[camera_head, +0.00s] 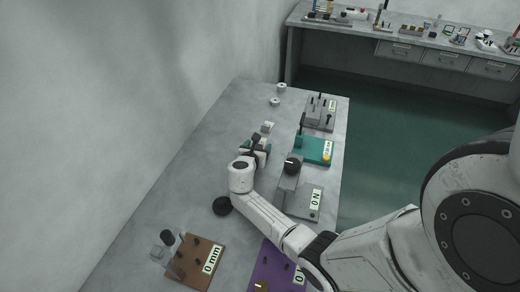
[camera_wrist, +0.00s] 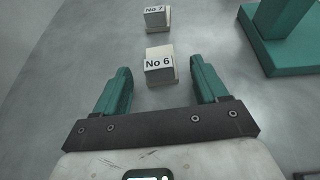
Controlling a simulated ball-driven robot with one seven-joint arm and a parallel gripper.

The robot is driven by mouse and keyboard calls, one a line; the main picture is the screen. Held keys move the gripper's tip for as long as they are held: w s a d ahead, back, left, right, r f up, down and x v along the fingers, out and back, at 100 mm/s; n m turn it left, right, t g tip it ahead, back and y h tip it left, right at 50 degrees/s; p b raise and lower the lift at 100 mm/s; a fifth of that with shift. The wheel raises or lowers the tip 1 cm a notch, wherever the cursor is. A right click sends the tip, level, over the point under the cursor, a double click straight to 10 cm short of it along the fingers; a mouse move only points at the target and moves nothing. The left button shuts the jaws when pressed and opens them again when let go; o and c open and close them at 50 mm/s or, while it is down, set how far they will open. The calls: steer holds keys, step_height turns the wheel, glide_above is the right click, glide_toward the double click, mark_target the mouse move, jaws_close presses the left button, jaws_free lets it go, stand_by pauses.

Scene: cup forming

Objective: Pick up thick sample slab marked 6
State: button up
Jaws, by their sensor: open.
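The slab marked "No 6" (camera_wrist: 160,66) is a small whitish block standing on the grey table. In the wrist view it lies just beyond my gripper (camera_wrist: 160,88), centred between the two teal fingers. The fingers are spread wide apart and nothing is between their tips that I can see touching them. In the head view my gripper (camera_head: 256,147) is over the middle of the table, and slab 6 is mostly hidden by it there.
A slab marked "No 7" (camera_wrist: 156,17) stands just behind slab 6. A teal fixture (camera_head: 314,149) is to the right, with a grey fixture (camera_head: 302,200) marked "No" nearer. A brown board (camera_head: 196,262) and a purple board (camera_head: 268,270) lie at the front. A black round knob (camera_head: 222,206) is left of my arm.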

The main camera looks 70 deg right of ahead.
steer(key=shift+d+f, duration=0.15)
steer(key=shift+d, duration=0.2)
steer(key=shift+c, duration=0.3)
steer(key=c, duration=1.1)
